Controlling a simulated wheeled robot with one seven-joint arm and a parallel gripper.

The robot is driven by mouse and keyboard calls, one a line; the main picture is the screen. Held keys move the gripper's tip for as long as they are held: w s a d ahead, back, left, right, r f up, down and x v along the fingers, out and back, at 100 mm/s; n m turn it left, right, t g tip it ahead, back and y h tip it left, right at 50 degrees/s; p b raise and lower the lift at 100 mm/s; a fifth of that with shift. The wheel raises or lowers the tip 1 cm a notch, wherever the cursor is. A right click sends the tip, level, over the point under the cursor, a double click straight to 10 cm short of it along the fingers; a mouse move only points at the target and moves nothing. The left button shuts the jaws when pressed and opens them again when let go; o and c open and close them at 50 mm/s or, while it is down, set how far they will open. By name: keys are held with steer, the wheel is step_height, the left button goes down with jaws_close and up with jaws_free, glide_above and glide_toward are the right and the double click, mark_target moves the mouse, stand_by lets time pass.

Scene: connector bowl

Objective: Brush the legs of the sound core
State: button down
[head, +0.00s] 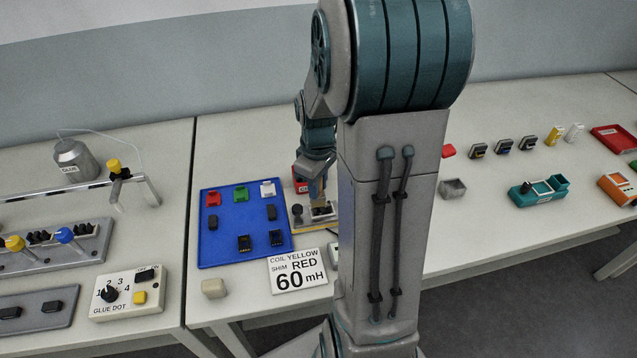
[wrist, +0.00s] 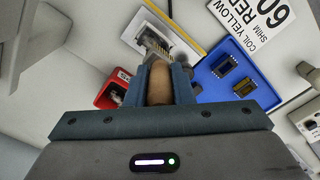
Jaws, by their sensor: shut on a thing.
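My gripper (head: 316,186) is shut on a brown, rounded wooden handle (wrist: 159,82), seemingly the brush. It points down over a yellow-edged plate (head: 296,222) holding a small grey box with a dark inside (head: 322,213). I cannot tell which core is sound.
A sign (head: 298,271) reads coil yellow, shim red, 60 mH. A red bin (wrist: 112,90) stands beside the plate. A glue dot box (head: 128,293) and glue bottle (head: 75,160) are on the left table. A teal fixture (head: 538,190) is at right. My arm hides the middle.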

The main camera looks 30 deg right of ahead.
steer(key=shift+f, duration=0.3)
steer(key=shift+d, duration=0.2)
steer(key=shift+s+d+r, duration=0.1)
steer(key=shift+s+d, duration=0.1)
steer(key=shift+d, duration=0.3)
steer(key=shift+s+d+r, duration=0.1)
steer(key=shift+s+d, duration=0.05)
steer(key=shift+d, duration=0.3)
steer(key=shift+a, duration=0.1)
steer(key=shift+w+a+f, duration=0.1)
steer(key=shift+w+a, duration=0.1)
steer(key=shift+a, duration=0.35)
steer(key=shift+w+a, duration=0.15)
steer(key=shift+a, duration=0.35)
steer(key=shift+d, duration=0.1)
steer(key=shift+s+d+f, duration=0.1)
steer(key=shift+s+d, duration=0.1)
steer(key=shift+d, duration=0.35)
steer(key=shift+s+d, duration=0.15)
steer(key=shift+d, duration=0.35)
steer(key=shift+a, duration=0.15)
